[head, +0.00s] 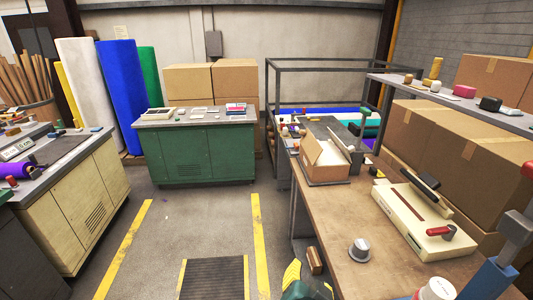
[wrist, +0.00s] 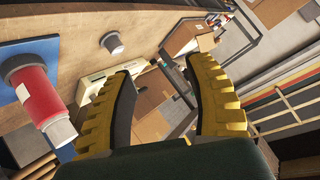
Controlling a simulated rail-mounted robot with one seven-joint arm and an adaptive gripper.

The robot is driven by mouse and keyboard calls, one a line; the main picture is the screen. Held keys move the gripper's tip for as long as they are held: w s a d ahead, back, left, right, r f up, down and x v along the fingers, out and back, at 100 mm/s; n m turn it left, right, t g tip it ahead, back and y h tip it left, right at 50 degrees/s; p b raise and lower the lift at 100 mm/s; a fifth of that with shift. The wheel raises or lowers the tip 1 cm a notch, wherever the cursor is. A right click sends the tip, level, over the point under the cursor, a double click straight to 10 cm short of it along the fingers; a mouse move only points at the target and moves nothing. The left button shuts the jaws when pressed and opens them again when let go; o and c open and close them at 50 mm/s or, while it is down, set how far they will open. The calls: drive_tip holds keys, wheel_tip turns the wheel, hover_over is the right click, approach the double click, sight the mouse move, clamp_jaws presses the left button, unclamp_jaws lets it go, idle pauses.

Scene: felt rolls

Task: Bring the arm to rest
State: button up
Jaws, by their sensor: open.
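My gripper (head: 303,284) shows in part at the bottom edge of the head view, beside the left edge of the brown workbench (head: 345,205). In the wrist view its two yellow ribbed fingers (wrist: 160,68) stand wide apart. Nothing is held between them; the bench and floor show beyond the gap. The rest of the arm is hidden in the head view.
On the bench are a grey cup (head: 360,249), a cream device with a red handle (head: 425,222), a red bottle with a white cap (wrist: 35,90) and an open cardboard box (head: 325,160). A green cabinet (head: 200,155) stands behind. The floor between yellow lines is mostly clear.

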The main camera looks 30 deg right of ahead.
drive_tip(key=w+a+r+n+t+y, duration=0.3)
drive_tip(key=a+r+n+t, duration=0.25)
drive_tip(key=a+r, duration=0.45)
drive_tip(key=s+a+r+n+t+y, duration=0.25)
drive_tip(key=a+r+n+t, duration=0.2)
drive_tip(key=r, duration=0.25)
drive_tip(key=s+a+r+n+t+y, duration=0.25)
drive_tip(key=a+r+n+t, duration=0.2)
drive_tip(key=r, duration=0.35)
wheel_tip(320, 180, up, 33)
drive_tip(key=d+p, duration=0.1)
drive_tip(key=p, duration=3.2)
drive_tip(key=shift+s+d+g+p, duration=0.15)
drive_tip(key=shift+s+g+p, duration=0.05)
drive_tip(key=shift+g+p, duration=0.15)
drive_tip(key=shift+h, duration=0.4)
